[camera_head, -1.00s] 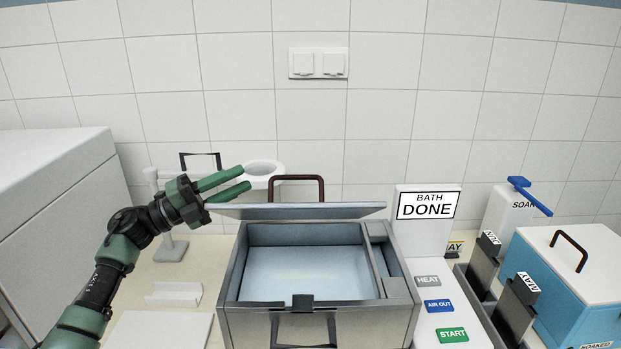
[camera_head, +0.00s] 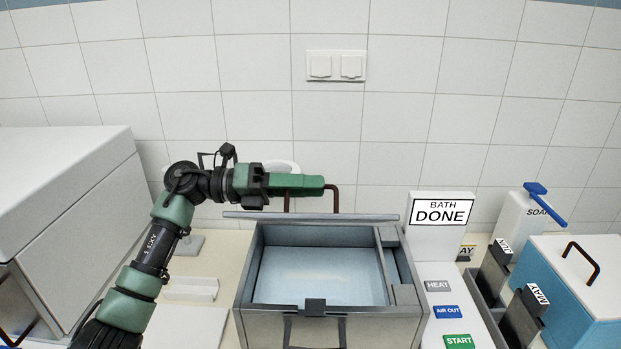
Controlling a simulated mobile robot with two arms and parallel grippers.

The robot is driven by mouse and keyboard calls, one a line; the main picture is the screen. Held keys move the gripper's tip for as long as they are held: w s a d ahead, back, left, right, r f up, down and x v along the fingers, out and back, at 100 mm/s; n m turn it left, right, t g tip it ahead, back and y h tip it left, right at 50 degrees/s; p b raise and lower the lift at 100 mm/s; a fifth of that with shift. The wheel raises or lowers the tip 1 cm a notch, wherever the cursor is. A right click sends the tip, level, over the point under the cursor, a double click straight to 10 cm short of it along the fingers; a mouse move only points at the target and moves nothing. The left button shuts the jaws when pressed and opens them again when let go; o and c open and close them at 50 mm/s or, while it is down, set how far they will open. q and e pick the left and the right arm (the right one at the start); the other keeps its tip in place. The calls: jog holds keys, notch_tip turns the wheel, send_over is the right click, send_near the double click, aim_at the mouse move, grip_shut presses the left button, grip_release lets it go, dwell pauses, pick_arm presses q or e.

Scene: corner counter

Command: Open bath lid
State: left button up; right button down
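The grey metal bath (camera_head: 385,330) stands on the counter with its top uncovered and its pale blue inside in view. Its lid (camera_head: 350,217) shows as a thin, nearly edge-on strip along the back of the bath. The brown lid handle (camera_head: 337,197) rises behind that strip. My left gripper (camera_head: 318,186) is level above the lid, its green fingers crossing in front of the handle's top in the picture. The fingers overlap from here, so I cannot tell their gap, or whether they touch the handle. My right gripper is out of view.
Right of the bath stands a panel with a BATH DONE sign (camera_head: 440,211) and HEAT, AIR OUT and START buttons. Farther right are labelled dark holders, a soap bottle (camera_head: 513,216) and a blue box (camera_head: 590,290). A white cabinet (camera_head: 70,215) stands left.

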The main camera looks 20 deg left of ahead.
pick_arm(q)
jog(key=shift+d, duration=0.2)
grip_shut()
dwell(1.4)
